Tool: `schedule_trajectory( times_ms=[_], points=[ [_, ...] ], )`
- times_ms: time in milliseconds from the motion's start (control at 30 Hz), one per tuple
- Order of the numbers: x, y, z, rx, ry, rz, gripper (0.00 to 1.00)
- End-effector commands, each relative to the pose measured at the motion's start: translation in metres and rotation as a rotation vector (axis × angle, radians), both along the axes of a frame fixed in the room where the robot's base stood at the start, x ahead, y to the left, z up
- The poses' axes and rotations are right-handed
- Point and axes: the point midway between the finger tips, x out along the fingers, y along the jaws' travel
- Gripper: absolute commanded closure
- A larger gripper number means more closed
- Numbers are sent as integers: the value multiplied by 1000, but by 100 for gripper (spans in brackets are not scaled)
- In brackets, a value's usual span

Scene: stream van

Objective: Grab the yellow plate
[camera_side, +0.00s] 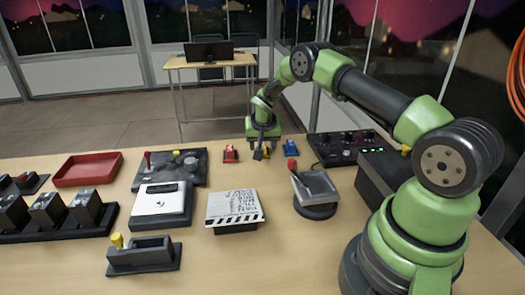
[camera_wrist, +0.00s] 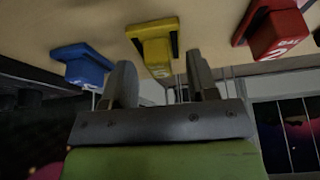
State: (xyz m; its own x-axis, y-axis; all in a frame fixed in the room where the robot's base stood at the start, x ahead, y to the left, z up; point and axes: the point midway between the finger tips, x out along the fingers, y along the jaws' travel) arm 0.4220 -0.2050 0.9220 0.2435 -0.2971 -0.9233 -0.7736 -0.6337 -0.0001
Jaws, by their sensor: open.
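The yellow plate (camera_wrist: 153,42) shows at the top middle of the wrist view, standing on the table with a dark edge and a pale mark. It lies just beyond and between the two fingertips of my gripper (camera_wrist: 160,66), which is open and empty. In the side view my gripper (camera_side: 263,147) points down at the far side of the table, and the yellow plate (camera_side: 261,154) is mostly hidden by its fingers. I cannot tell whether the fingers touch it.
A red plate (camera_side: 230,153) and a blue plate (camera_side: 290,149) stand close on either side. A joystick device (camera_side: 315,190), a white-topped box (camera_side: 160,204), a clapperboard (camera_side: 234,206) and a red tray (camera_side: 88,170) lie nearer or to the left. A control panel (camera_side: 345,147) is at right.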

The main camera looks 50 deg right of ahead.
Motion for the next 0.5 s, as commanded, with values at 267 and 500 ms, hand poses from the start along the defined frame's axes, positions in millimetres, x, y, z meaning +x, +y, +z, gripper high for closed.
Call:
schedule_trajectory(
  times_ms=[267,500],
  points=[
    [1,-1,-3,0,0,0,47],
    [1,-1,-2,0,0,0,100]
  ],
)
